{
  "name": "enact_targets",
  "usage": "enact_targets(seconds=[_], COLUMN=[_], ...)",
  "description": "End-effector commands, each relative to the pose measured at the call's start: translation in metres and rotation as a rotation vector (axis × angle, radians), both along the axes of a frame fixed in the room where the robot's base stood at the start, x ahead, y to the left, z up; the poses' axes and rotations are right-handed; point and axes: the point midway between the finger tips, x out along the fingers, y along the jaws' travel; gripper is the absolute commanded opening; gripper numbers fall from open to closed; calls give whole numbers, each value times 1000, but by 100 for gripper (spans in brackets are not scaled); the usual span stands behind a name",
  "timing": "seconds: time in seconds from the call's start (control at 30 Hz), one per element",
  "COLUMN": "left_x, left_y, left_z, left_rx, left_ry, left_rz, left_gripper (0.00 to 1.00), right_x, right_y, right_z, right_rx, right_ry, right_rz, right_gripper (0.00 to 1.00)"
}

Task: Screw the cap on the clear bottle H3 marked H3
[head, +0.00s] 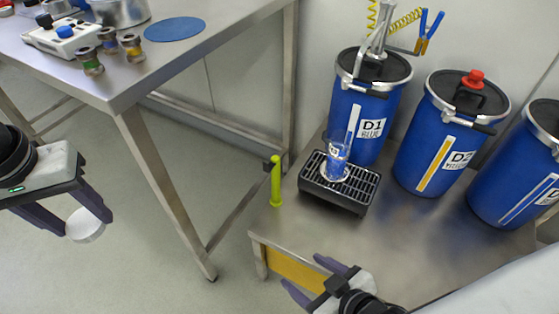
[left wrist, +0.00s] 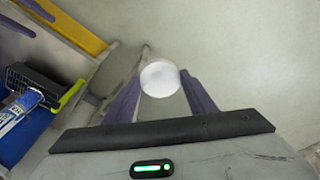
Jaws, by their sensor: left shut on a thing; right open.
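My left gripper (head: 87,223) is shut on a round white cap (head: 85,228), held over the floor left of the steel bench. In the left wrist view the cap (left wrist: 160,78) sits between the fingertips. A clear bottle (head: 338,152) with blue in its lower part stands upright on the black drip tray (head: 336,201) below the tap of drum D1. Its mouth looks uncapped, and its label is too small to read surely. My right gripper (head: 301,271) is open and empty at the bench's front edge, below the tray in the picture.
Blue drums D1 (head: 367,130), D2 (head: 440,150) and another (head: 515,180) stand along the back of the low bench (head: 420,235). A lime-green post (head: 276,182) rises at its left edge. A higher table (head: 110,88) at upper left carries jars and a blue disc (head: 174,29).

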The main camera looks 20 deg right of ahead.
Motion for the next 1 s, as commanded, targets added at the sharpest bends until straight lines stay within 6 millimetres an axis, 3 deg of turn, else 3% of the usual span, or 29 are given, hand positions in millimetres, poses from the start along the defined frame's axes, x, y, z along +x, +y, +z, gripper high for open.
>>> enact_targets(seconds=[0.37,0.7,0.83,1.0], left_x=[38,60,64,66], left_y=[4,25,34,42], left_z=[-51,-113,-132,-148], left_rx=[1,2,1,1], left_ry=[5,6,5,2], left_rz=[42,59,58,52], left_gripper=[30,30,30,30], right_x=[82,146,162,174], right_y=[-74,-139,-158,-171], right_z=[29,69,82,92], right_rx=[-995,-1932,-2193,-2387], right_ry=[-234,-171,-89,-4], right_rz=[509,1024,1202,1355], right_gripper=[65,65,65,65])
